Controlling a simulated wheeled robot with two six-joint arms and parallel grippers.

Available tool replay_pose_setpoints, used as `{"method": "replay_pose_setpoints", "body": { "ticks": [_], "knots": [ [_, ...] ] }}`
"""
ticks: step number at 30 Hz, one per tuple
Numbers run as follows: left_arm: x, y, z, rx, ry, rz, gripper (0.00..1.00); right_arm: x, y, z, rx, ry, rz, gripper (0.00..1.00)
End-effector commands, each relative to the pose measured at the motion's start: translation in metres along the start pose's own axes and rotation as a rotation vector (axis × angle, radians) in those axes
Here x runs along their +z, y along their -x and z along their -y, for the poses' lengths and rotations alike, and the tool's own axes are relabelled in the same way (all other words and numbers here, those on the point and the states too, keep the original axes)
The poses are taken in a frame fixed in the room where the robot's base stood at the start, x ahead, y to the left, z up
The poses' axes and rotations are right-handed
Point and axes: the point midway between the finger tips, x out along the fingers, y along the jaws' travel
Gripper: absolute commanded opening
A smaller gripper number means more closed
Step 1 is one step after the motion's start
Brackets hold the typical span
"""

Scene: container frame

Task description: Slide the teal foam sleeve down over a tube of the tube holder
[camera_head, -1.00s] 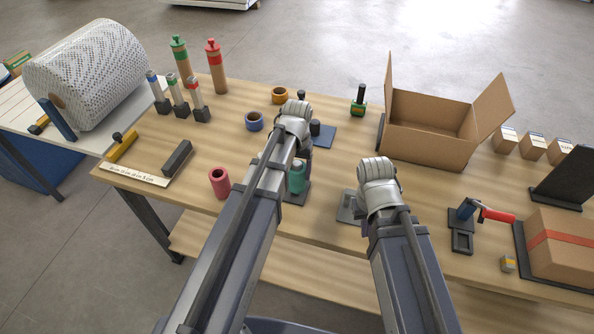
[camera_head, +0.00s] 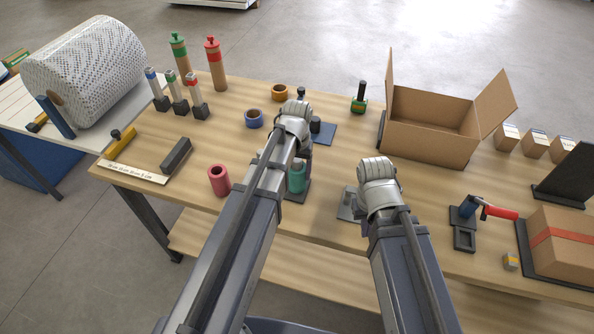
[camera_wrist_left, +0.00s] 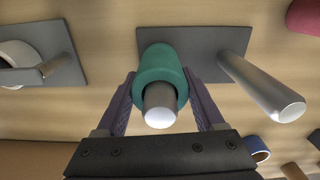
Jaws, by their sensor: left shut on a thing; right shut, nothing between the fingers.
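The teal foam sleeve (camera_head: 297,178) stands on the tube holder (camera_head: 303,191) near the table's front edge. In the left wrist view the sleeve (camera_wrist_left: 162,62) is around one tube (camera_wrist_left: 160,108), whose pale end pokes out of it. The holder's dark plate (camera_wrist_left: 212,43) carries a second, bare metal tube (camera_wrist_left: 262,88) to the right. My left gripper (camera_wrist_left: 163,92) is shut on the sleeve, one finger on each side. Whether the sleeve's far end touches the plate is hidden. My right gripper (camera_head: 364,214) is shut and empty, its fingers mostly hidden behind its wrist.
A grey plate with a peg (camera_head: 346,206) lies just left of my right gripper. A pink roll (camera_head: 219,180) stands left of my left arm. Blue (camera_head: 254,119) and orange (camera_head: 280,92) rings lie behind. An open cardboard box (camera_head: 432,130) stands at the back right.

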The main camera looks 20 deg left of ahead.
Motion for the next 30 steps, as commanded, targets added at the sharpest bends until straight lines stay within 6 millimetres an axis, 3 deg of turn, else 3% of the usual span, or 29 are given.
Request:
{"method": "replay_pose_setpoints", "body": {
  "ticks": [12,13,21,30],
  "knots": [
    [0.0000,-0.0068,0.0000,0.000,0.000,0.000,0.18,-0.0004,-0.0067,0.0006,0.000,0.000,0.000,0.00],
    [0.0000,-0.0066,0.0000,0.000,0.000,0.000,0.71,-0.0004,-0.0065,0.0006,0.000,0.000,0.000,0.00],
    [0.0000,-0.0060,0.0000,0.000,0.000,0.000,1.00,-0.0003,-0.0059,0.0006,0.000,0.000,0.000,0.00],
    [0.0000,-0.0060,0.0000,0.000,0.000,0.000,1.00,-0.0004,-0.0059,0.0006,0.000,0.000,0.000,0.00]
  ]
}}
